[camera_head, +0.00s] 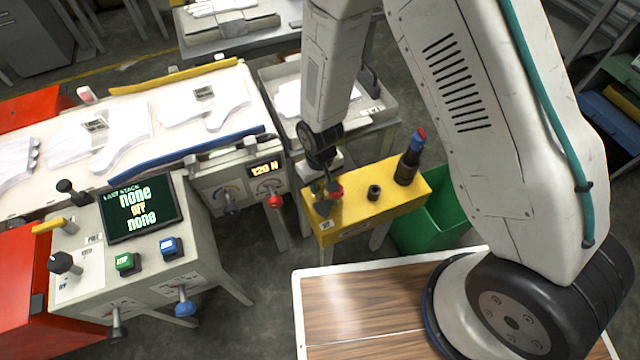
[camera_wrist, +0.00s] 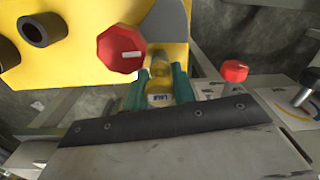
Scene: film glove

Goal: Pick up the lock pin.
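My gripper (camera_wrist: 160,88) points down at the near left end of the yellow stand (camera_wrist: 95,65). It also shows in the head view (camera_head: 325,190). Its two teal fingertips stand apart, with a small yellowish piece bearing a white label (camera_wrist: 160,98) between them. This piece may be the lock pin, but I cannot tell for sure, nor whether the fingers touch it. A red faceted knob (camera_wrist: 120,50) sits on the stand just left of the fingers in the wrist view.
On the stand are an empty black socket (camera_head: 374,192) and a dark bottle-shaped tool with a red and blue top (camera_head: 410,157). A green bin (camera_head: 440,220) stands behind right. A control panel (camera_head: 140,240) and a glove table (camera_head: 160,115) are left. A red knob (camera_head: 275,201) juts from the gauge panel.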

